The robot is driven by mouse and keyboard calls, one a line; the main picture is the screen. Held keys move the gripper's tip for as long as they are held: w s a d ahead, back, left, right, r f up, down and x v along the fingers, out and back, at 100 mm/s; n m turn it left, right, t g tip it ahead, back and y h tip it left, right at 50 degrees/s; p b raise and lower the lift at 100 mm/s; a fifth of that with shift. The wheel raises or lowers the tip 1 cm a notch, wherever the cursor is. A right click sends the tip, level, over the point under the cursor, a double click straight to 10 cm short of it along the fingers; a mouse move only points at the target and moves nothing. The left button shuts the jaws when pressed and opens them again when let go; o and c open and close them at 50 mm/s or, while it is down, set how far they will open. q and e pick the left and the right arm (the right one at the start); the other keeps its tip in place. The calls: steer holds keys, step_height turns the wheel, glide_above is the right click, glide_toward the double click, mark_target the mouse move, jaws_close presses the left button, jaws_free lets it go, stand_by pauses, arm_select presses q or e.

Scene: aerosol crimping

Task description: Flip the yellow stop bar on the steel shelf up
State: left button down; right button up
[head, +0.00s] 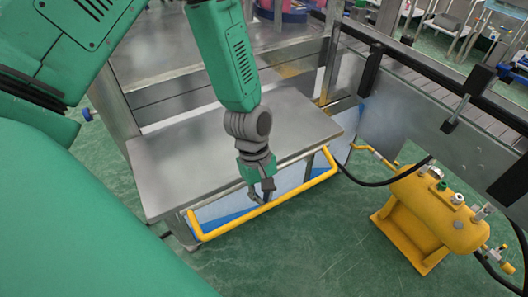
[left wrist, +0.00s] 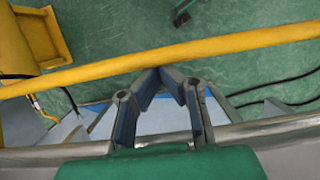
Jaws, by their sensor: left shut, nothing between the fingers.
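The yellow stop bar (head: 226,228) is a long bent tube along the front of the steel shelf (head: 190,158). It hangs low, below the shelf top and out in front of its edge. In the left wrist view the bar (left wrist: 230,46) crosses the whole picture. My left gripper (head: 262,199) points down over the shelf's front edge, at the middle of the bar. Its fingers are shut and empty. In the left wrist view the fingertips (left wrist: 168,70) come together at the bar's near edge; I cannot tell whether they touch it. My right gripper is not in view.
A yellow tank (head: 432,210) on a yellow stand is on the floor at the right, with black hoses near it. A conveyor rail (head: 420,68) runs at the upper right. The green floor (head: 310,250) before the bar is clear.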

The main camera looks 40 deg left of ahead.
arm_select(q)
steer(key=r+g+h, duration=0.1)
steer(key=r+h, duration=0.1)
steer(key=h, duration=0.1)
steer(key=r+g+h, duration=0.1)
steer(key=r+h, duration=0.1)
steer(key=h, duration=0.1)
steer(key=r+g+h, duration=0.2)
steer(key=h, duration=0.1)
steer(key=shift+w+a+h, duration=0.15)
steer(key=shift+a+h, duration=0.25)
stand_by(0.4)
stand_by(0.4)
steer(key=shift+a, duration=0.15)
stand_by(1.1)
steer(key=v, duration=0.7)
steer(key=shift+w+a, duration=0.15)
steer(key=shift+a, duration=0.05)
